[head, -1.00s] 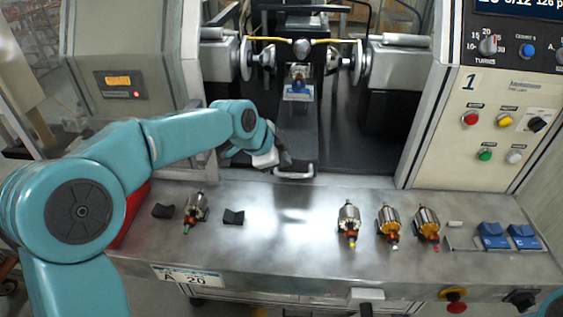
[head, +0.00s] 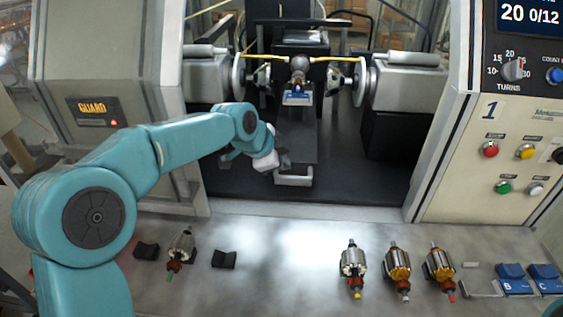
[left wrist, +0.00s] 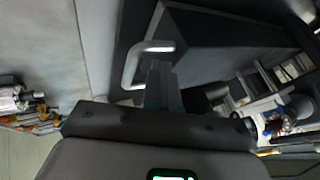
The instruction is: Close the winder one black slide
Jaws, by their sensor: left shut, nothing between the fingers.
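The black slide (head: 296,140) of winder one runs back into the open bay. Its pale handle (head: 293,180) is at the near end, a little behind the table's back edge. An armature on a blue-marked holder (head: 298,97) sits at the slide's far end, below the yellow wire. My left gripper (head: 284,161) is shut and empty, at the left of the slide's near end. In the left wrist view its fingers (left wrist: 163,88) are close beside the handle (left wrist: 138,64); I cannot tell whether they touch it. My right gripper is out of view.
Armatures (head: 397,266) and black rests (head: 225,259) lie on the metal table (head: 290,250). Blue trays (head: 515,278) are at the right. The grey guard housing (head: 105,80) and the button panel (head: 515,165) flank the bay. Winding heads (head: 412,78) stand on both sides of the slide.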

